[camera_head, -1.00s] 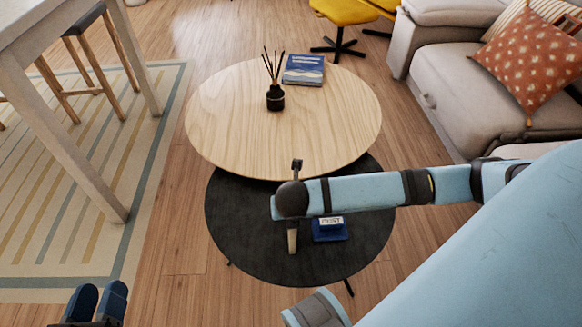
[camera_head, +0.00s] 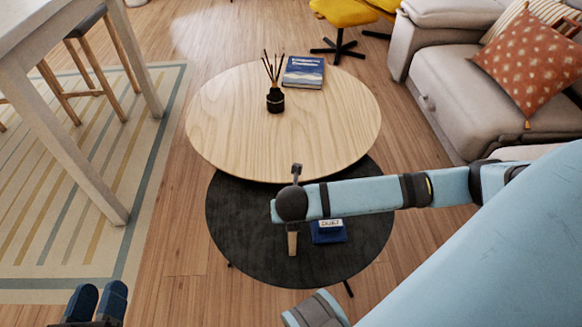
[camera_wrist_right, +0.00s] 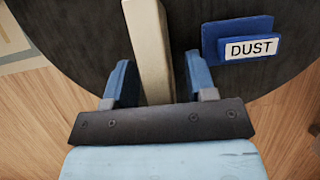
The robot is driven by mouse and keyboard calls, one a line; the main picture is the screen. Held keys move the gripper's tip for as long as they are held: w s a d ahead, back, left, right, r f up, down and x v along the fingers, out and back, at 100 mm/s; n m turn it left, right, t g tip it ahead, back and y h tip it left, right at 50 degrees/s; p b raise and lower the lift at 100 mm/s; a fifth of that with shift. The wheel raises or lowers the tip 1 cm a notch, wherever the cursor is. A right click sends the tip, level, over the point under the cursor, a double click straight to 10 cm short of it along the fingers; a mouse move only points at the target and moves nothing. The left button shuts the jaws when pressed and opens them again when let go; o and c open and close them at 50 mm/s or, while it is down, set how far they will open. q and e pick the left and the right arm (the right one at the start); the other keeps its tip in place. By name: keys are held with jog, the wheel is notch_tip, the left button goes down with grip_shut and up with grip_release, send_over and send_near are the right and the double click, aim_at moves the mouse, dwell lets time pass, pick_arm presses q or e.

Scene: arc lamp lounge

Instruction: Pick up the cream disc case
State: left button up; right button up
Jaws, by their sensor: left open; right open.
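The cream disc case (camera_wrist_right: 150,45) shows in the right wrist view as a narrow cream strip over the black tabletop. In the head view only a short end of the cream case (camera_head: 292,243) shows below my right arm, which hides the rest. My right gripper (camera_wrist_right: 160,82) is open, with one blue finger on each side of the case; I cannot tell whether either finger touches it. My left gripper (camera_head: 97,300) is open and empty at the lower left of the head view, away from the tables.
A blue block labelled DUST (camera_wrist_right: 238,40) lies right of the case on the low black round table (camera_head: 235,245). A higher wooden round table (camera_head: 230,125) overlaps it behind, bearing a reed diffuser (camera_head: 275,99) and a blue book (camera_head: 303,72). A sofa (camera_head: 455,90) stands right.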

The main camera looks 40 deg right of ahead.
dwell(0.3)
grip_shut()
